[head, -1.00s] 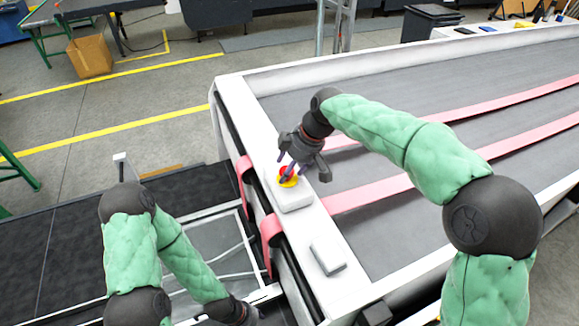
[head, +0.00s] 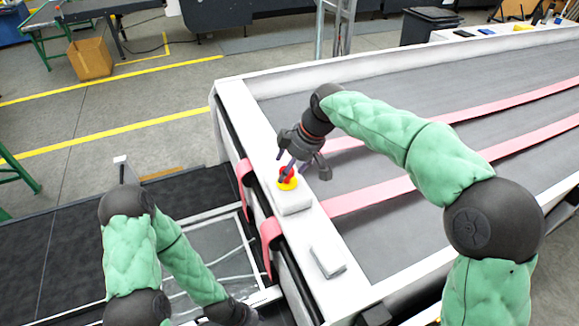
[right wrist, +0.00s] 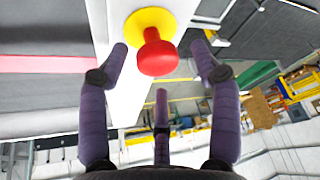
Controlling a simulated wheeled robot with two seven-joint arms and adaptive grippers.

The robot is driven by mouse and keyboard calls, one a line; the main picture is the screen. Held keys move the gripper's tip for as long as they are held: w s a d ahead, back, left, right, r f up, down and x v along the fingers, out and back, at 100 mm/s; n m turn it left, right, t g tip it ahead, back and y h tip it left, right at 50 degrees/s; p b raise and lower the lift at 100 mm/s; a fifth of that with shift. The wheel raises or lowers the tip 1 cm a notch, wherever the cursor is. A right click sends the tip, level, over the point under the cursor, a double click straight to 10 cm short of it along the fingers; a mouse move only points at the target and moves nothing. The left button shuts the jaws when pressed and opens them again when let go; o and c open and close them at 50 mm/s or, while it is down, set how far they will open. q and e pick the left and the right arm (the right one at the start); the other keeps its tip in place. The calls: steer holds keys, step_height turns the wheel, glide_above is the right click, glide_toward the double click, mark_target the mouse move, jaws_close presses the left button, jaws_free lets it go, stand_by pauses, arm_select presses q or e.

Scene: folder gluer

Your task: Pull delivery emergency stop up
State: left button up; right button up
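The emergency stop is a red mushroom button (head: 288,173) on a yellow base (head: 288,185), set on a pale box (head: 293,203) on the machine's white side rail. In the right wrist view the red button (right wrist: 157,57) and yellow base (right wrist: 151,27) show at top centre. My right gripper (head: 301,165) is at the button; its fingers (right wrist: 160,75) are spread wide on either side and appear apart from the red cap. It holds nothing. My left gripper (head: 235,312) is low near the bottom edge, partly cut off, its fingers not clear.
A second pale box (head: 327,261) sits nearer on the same rail (head: 262,135). Pink belts (head: 370,193) run over the grey conveyor bed (head: 420,115) to the right. A dark platform (head: 45,255) lies at left. Open floor with yellow lines is beyond.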

steer(key=shift+d, duration=0.1)
steer(key=shift+d+r, duration=0.1)
steer(key=shift+r, duration=0.2)
steer(key=v, duration=1.1)
steer(key=shift+r, duration=0.1)
